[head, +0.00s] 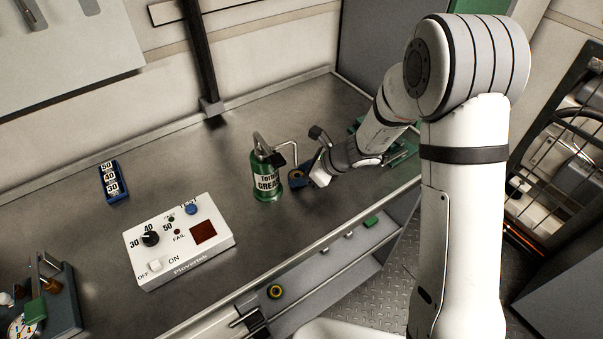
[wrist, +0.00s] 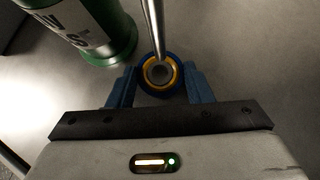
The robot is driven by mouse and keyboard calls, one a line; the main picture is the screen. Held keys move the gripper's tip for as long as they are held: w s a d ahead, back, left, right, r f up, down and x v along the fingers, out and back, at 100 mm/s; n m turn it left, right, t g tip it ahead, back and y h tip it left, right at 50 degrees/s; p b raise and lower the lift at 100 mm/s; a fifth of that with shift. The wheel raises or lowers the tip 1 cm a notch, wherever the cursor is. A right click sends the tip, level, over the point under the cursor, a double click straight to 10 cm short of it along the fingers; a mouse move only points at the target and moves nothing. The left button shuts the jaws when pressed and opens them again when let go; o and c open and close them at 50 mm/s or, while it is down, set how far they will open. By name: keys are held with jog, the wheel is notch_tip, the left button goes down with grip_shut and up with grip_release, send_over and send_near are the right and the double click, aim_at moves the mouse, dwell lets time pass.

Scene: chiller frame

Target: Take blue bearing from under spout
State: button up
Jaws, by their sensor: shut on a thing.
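The blue bearing (wrist: 160,73) is a blue ring with a yellow-orange inner ring and a grey centre. It sits between the two blue fingers of my gripper (wrist: 160,86), which is shut on it. The thin metal spout (wrist: 159,28) shows over the bearing in the wrist view. In the head view the bearing (head: 297,177) is low over the bench, to the right of the green grease can (head: 266,175), and my gripper (head: 310,178) reaches it from the right. Whether the bearing touches the bench is unclear.
A white control box (head: 180,240) and a blue block with numbers (head: 113,182) stand on the bench to the left. An open drawer (head: 330,268) below the front edge holds a yellow-and-black ring (head: 275,291) and a green block (head: 371,222). The bench behind the can is clear.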

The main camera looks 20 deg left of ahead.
jog(key=shift+s+d+b, duration=0.2)
jog(key=shift+s+d, duration=0.2)
jog(key=shift+d, duration=0.55)
jog(key=shift+s+d+b, duration=0.15)
jog(key=shift+s+d, duration=0.25)
jog(key=shift+d, duration=0.6)
jog(key=shift+s+d+b, duration=0.2)
jog(key=shift+s+d, duration=0.2)
jog(key=shift+d, duration=0.55)
jog(key=o, duration=1.1)
jog(key=shift+r, duration=0.1)
jog(key=shift+d+r, duration=0.25)
jog(key=v, duration=0.7)
